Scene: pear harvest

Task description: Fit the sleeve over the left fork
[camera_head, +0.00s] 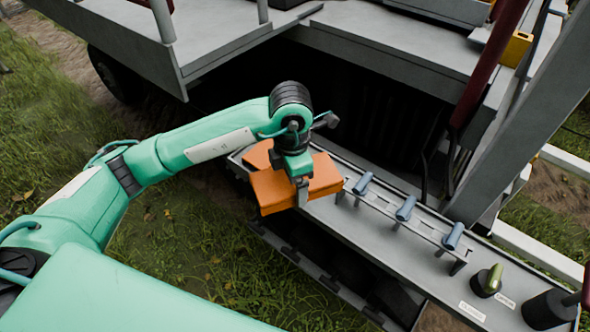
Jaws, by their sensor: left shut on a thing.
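My left gripper (301,192) points down over the left part of the grey shelf and is shut on an orange block-like piece (325,176), which I take to be the sleeve. The orange piece shows on both sides of the fingers. A second orange surface (258,155) shows just behind it; I cannot tell whether it is a separate piece. The sleeve's opening is not visible. I cannot clearly make out the left fork. My right gripper is not in view.
Several things stand on the grey shelf (425,262): blue-grey cylinders (405,208) on a low rack, a green-topped item in a dark cup (487,281), and a dark cylinder (545,309). The grey machine deck (385,48) lies behind, with a slanted post (510,130). Grass (180,250) is open at lower left.

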